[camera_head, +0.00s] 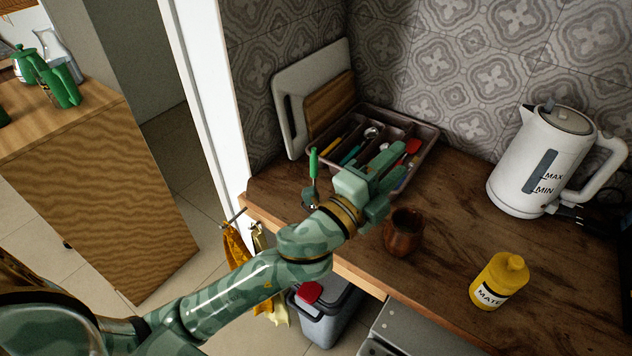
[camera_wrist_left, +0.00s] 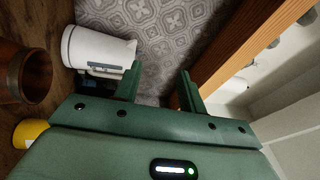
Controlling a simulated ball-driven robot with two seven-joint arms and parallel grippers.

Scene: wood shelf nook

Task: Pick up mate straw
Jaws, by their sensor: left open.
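A slim utensil with a green handle (camera_head: 313,163) and a metal lower end stands at the counter's left edge, partly behind my left arm; I cannot tell whether it is the mate straw. Several utensils lie in the cutlery tray (camera_head: 428,133), and my gripper hides part of them. My left gripper (camera_head: 393,166) is over the front of the tray in the head view. In the left wrist view its two fingers (camera_wrist_left: 160,82) are apart with nothing between them. A brown mate cup (camera_head: 404,232) stands right of the gripper and also shows in the wrist view (camera_wrist_left: 30,75). My right gripper is not in view.
A white kettle (camera_head: 530,165) stands at the right, and a yellow mate container (camera_head: 498,283) stands near the front. Two boards (camera_head: 293,110) lean on the wall behind the tray. The wooden counter (camera_head: 455,210) is clear between cup and kettle. A bin (camera_head: 330,310) is below.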

